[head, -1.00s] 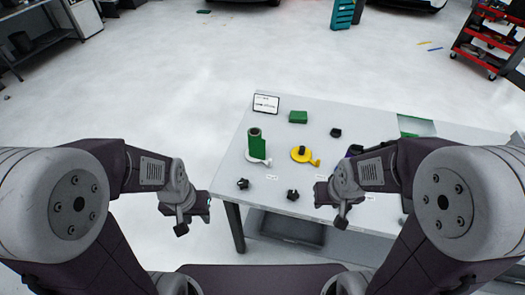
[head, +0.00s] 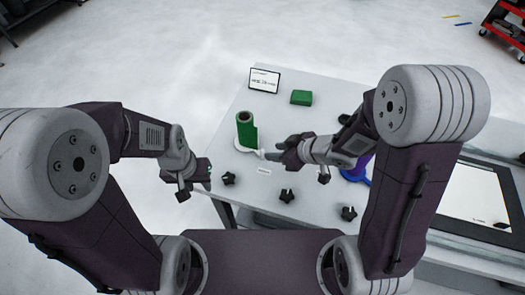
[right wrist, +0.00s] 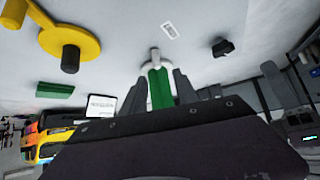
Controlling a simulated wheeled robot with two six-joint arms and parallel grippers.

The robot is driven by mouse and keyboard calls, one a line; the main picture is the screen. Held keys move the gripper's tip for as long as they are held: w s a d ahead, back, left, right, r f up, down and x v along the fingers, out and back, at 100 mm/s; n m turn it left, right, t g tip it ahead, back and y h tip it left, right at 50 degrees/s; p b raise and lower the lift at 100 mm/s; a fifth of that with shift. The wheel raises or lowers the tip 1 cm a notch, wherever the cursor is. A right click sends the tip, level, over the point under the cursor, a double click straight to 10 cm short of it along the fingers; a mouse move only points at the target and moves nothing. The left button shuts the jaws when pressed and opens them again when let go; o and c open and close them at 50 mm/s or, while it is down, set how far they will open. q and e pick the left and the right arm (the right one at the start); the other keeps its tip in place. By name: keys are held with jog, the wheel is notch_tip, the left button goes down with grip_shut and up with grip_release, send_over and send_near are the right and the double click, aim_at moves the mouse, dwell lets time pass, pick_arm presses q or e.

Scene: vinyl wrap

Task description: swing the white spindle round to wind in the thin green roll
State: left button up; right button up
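The thin green roll (head: 246,130) stands upright on the white spindle (head: 239,147) near the table's left edge. A strip of green hangs down the roll's right side. My right gripper (head: 278,154) is just right of the spindle, its tips close to the white handle (head: 262,153). In the right wrist view, the green roll (right wrist: 160,88) and the white spindle (right wrist: 152,62) show between the two spread fingers. I cannot tell whether the fingers touch the handle. My left gripper (head: 196,178) hangs left of the table, away from the roll; its opening is unclear.
Black knobs (head: 286,195) lie along the table's near side. A green block (head: 301,97) and a small sign (head: 265,79) stand at the back. A blue spindle (head: 357,168) is partly behind my right arm. The yellow spindle (right wrist: 68,42) shows in the right wrist view.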

aim_at(263, 151)
jog(key=b+x, duration=0.2)
jog(key=x, duration=0.6)
jog(key=shift+w+d+f, duration=0.15)
jog(key=shift+f, duration=0.05)
jog(key=shift+w+a+f+b, duration=0.15)
jog(key=shift+a+b, duration=0.1)
jog(key=shift+b, duration=0.05)
grip_shut()
jog(key=shift+w, duration=0.1)
dwell(0.6)
